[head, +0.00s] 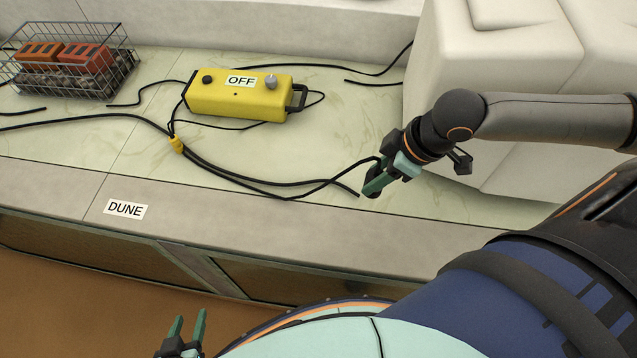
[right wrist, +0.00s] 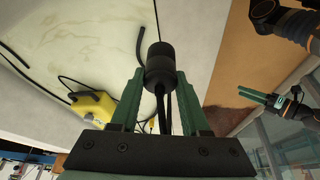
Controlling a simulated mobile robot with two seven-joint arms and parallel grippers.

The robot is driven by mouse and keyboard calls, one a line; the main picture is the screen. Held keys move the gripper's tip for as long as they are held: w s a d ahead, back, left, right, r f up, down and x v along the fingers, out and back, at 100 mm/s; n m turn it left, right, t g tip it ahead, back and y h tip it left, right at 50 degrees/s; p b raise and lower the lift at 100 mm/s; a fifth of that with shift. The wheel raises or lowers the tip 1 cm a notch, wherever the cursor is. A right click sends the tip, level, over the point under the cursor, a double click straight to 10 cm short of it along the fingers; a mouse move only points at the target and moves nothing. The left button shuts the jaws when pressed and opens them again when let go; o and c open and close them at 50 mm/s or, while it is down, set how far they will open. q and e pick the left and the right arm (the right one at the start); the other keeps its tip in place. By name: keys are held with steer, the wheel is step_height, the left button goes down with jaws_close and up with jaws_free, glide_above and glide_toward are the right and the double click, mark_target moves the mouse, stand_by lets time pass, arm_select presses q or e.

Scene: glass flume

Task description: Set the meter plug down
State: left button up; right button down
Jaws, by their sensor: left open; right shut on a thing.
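The black meter plug (right wrist: 160,66) is between the green fingers of my right gripper (right wrist: 160,100) in the right wrist view, with its round end beyond the fingertips and its cable running back between them. In the head view my right gripper (head: 373,180) is over the pale marble top, right of the yellow meter (head: 240,96), and mostly hides the plug. Whether the plug touches the top cannot be told. The meter, labelled OFF, also shows in the right wrist view (right wrist: 92,108). My left gripper (head: 188,332) is open and empty, low in front of the ledge.
Black cables (head: 250,183) cross the marble top, with a yellow tag (head: 176,144) on them. A wire basket (head: 75,65) with orange blocks stands at the back left. White padded blocks (head: 500,70) stand at the right.

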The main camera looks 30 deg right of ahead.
steer(key=shift+v, duration=0.8)
steer(key=w+a+f, duration=0.2)
steer(key=w+f, duration=0.1)
steer(key=w, duration=0.1)
steer(key=w+a+f, duration=0.1)
steer(key=w+f, duration=0.2)
steer(key=w, duration=0.1)
steer(key=w+a+f, duration=0.2)
steer(key=w+f, duration=0.1)
steer(key=w, duration=0.1)
steer(key=shift+a+b, duration=0.3)
steer(key=shift+b, duration=0.05)
steer(key=shift+w+a+f, duration=0.1)
steer(key=shift+f, duration=0.05)
steer(key=shift+w+a+f, duration=0.1)
steer(key=shift+f, duration=0.8)
steer(key=shift+w+f, duration=0.1)
steer(key=shift+f, duration=0.85)
steer(key=shift+f, duration=0.1)
steer(key=shift+c, duration=1.9)
jaws_free()
